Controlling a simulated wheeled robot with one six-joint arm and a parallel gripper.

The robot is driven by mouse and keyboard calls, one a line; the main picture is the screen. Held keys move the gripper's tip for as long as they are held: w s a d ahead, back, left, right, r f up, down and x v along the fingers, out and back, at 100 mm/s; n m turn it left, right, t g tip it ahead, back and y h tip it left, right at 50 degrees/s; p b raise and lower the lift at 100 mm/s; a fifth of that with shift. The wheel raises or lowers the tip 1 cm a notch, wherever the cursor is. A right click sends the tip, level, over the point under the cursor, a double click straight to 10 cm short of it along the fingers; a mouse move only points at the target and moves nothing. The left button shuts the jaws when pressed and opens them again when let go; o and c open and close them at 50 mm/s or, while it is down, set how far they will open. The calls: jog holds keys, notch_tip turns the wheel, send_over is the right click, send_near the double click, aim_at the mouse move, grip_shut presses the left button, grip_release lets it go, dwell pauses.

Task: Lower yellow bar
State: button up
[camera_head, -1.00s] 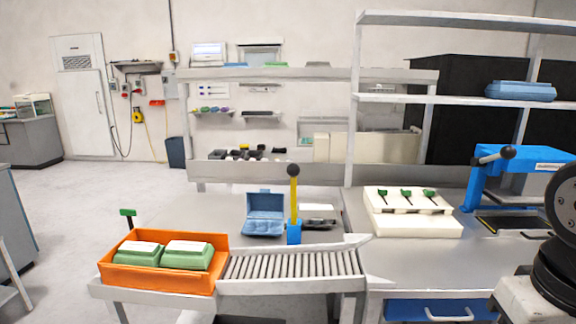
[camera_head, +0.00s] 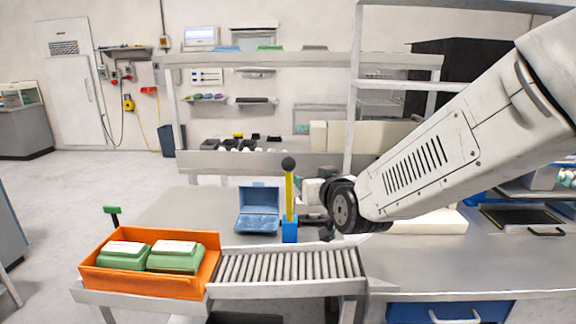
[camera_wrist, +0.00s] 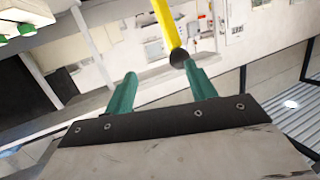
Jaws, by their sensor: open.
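The yellow bar (camera_head: 289,200) stands upright in the head view, with a dark ball knob (camera_head: 288,163) on top and a blue base (camera_head: 289,231) at the far end of the table by the roller conveyor. In the wrist view the yellow bar (camera_wrist: 167,25) comes in from the top edge and its dark knob (camera_wrist: 179,57) lies near the right green finger. My gripper (camera_wrist: 162,85) is open, its two green fingers apart with nothing held. In the head view my wrist is just right of the bar, and the gripper itself is mostly hidden.
A grey shelf frame rises behind. The steel table at right is partly clear.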

aim_at(291, 167)
jog(key=a, duration=0.1)
jog(key=w+a+t, duration=0.1)
jog(key=a+t, duration=0.1)
jog(key=shift+w+a+r+y, duration=0.1)
jog(key=shift+w+a+y, duration=0.2)
jog(key=shift+a+y, duration=0.1)
jog(key=shift+x, duration=3.8)
jog(key=shift+d+r, duration=0.1)
jog(key=shift+c, duration=0.4)
